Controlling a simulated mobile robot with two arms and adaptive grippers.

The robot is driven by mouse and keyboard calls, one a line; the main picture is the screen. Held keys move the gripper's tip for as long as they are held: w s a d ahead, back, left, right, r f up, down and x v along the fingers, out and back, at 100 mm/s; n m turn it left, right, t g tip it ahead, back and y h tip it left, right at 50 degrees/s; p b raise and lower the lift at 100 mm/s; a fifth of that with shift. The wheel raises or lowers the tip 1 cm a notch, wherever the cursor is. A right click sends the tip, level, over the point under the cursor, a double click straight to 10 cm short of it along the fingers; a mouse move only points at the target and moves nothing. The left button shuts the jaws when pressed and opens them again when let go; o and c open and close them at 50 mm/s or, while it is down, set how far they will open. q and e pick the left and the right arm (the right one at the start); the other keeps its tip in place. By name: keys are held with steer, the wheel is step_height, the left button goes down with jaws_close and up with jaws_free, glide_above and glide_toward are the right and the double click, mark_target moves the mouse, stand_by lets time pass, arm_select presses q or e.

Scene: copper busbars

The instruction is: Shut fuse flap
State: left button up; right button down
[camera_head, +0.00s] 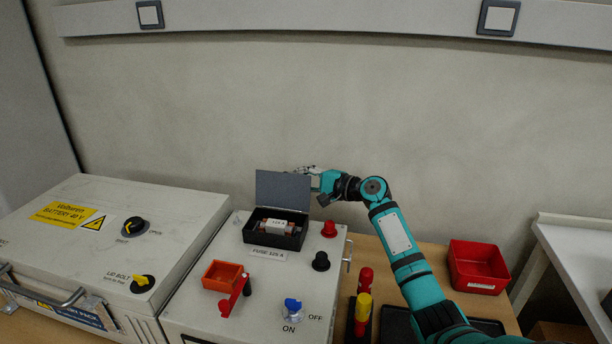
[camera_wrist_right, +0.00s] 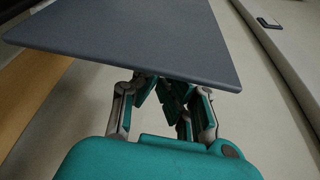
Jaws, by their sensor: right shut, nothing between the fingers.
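The fuse flap (camera_head: 283,190) is a dark grey plate standing open, roughly upright, at the back of the black fuse box (camera_head: 262,238). A white fuse (camera_head: 276,226) lies inside the box, above the label "FUSE 125 A". My right gripper (camera_head: 303,171) is at the flap's upper right corner, partly hidden behind it. In the right wrist view the flap (camera_wrist_right: 140,40) fills the top and covers the fingertips of the right gripper (camera_wrist_right: 172,88). That gripper is shut and empty; whether it touches the flap cannot be told. My left gripper is not in view.
The fuse box sits on a white cabinet with a red knob (camera_head: 329,228), a black knob (camera_head: 321,262), an orange tray (camera_head: 224,274) with a red lever, and a blue switch (camera_head: 292,304). A battery box (camera_head: 180,215) stands left. A red bin (camera_head: 476,268) stands right.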

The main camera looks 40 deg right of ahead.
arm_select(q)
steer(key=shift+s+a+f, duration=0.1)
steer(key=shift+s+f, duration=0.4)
arm_select(e)
steer(key=shift+s+a+r, duration=0.2)
steer(key=shift+s+a, duration=0.25)
steer(key=shift+a, duration=0.1)
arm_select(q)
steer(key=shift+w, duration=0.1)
